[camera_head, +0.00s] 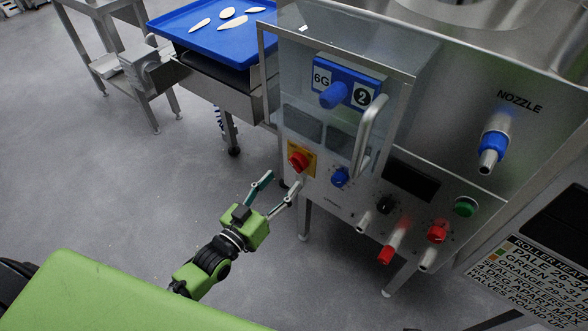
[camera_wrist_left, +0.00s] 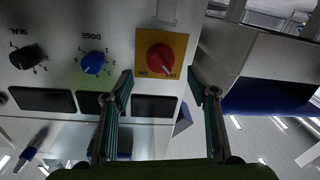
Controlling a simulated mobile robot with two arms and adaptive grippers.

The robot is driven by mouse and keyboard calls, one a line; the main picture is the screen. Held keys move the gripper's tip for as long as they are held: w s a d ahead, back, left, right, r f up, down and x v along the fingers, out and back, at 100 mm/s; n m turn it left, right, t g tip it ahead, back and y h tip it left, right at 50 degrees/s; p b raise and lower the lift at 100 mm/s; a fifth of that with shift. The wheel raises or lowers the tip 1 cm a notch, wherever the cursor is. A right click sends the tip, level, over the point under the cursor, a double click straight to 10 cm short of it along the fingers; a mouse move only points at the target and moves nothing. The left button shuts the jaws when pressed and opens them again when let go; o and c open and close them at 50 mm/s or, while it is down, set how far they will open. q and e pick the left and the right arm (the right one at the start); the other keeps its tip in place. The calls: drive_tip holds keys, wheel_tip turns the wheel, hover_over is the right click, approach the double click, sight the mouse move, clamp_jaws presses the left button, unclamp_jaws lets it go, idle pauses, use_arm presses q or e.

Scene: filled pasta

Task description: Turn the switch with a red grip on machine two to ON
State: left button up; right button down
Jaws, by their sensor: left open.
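The red switch grip (camera_head: 299,161) sits on a yellow plate at the lower left of the machine front. The machine bears a blue label (camera_head: 345,84) with a "2". In the left wrist view, turned upside down, the red grip (camera_wrist_left: 160,57) shows between and beyond the fingertips, with small lettering on the plate (camera_wrist_left: 181,41); which mark it points to is hard to tell. My left gripper (camera_head: 283,181) is open and empty, just in front of and below the switch in the head view; its fingers also show in the wrist view (camera_wrist_left: 160,86). My right gripper is not in view.
A blue knob (camera_head: 340,177) and a dark display (camera_head: 410,175) are beside the switch. A clear guard with a steel handle (camera_head: 369,138) stands above. Red levers and knobs (camera_head: 437,231) project at the right. A blue tray (camera_head: 176,27) lies behind. Floor is free at left.

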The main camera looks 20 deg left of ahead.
sight(294, 168)
use_arm(q)
drive_tip(key=b+x, duration=0.1)
drive_tip(key=x, duration=0.6)
drive_tip(key=shift+f, duration=0.1)
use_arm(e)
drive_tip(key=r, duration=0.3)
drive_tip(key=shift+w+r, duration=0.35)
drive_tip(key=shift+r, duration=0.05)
use_arm(q)
drive_tip(key=c, duration=1.1)
